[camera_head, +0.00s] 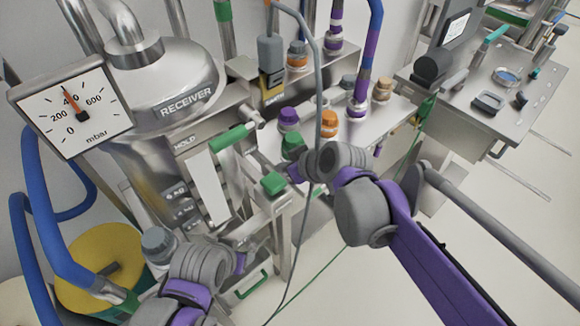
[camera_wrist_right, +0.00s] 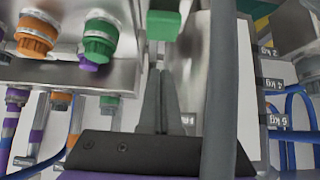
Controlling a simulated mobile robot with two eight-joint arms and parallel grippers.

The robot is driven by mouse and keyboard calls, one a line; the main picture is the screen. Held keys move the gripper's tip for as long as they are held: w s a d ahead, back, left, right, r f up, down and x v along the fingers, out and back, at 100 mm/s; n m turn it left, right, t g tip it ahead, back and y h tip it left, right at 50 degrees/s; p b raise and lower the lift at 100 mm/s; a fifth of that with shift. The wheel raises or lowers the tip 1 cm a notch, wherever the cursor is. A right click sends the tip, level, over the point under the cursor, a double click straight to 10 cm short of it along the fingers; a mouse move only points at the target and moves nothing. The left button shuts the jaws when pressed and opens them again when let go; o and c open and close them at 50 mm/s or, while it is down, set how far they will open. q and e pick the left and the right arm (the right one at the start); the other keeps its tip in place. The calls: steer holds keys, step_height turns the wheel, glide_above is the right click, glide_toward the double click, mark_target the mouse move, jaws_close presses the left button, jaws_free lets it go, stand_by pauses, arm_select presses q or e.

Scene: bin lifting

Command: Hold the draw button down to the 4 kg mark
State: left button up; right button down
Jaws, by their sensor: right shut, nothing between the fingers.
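The receiver (camera_head: 165,85) is a steel vessel at the left, with a pale sight strip (camera_head: 207,188) below it and kg labels (camera_head: 183,212) beside the strip. I cannot make out a level in the strip. A green block (camera_head: 273,183), possibly the draw button, sits on a steel bracket right of the strip. In the right wrist view a green block (camera_wrist_right: 164,22) shows just beyond my right gripper's fingertips (camera_wrist_right: 160,75), which are shut and empty; contact cannot be told. My right gripper (camera_head: 290,173) is beside the green block. My left gripper (camera_head: 243,262) is low, its fingers mostly hidden.
A dial gauge (camera_head: 72,105) marked mbar reads near 400. Several coloured valve caps (camera_head: 328,122) stand on the steel bench. A grey hose (camera_head: 318,90) hangs close to my right wrist. Open floor lies at the lower right.

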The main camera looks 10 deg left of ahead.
mark_target(270, 177)
steer(key=x, duration=0.4)
step_height(270, 177, down, 3)
steer(key=shift+w+a+f, duration=0.1)
steer(key=shift+a+f, duration=0.05)
steer(key=shift+f, duration=0.1)
arm_select(q)
steer(key=shift+s+f, duration=0.1)
steer(key=shift+f, duration=0.2)
arm_select(e)
steer(key=shift+f, duration=0.45)
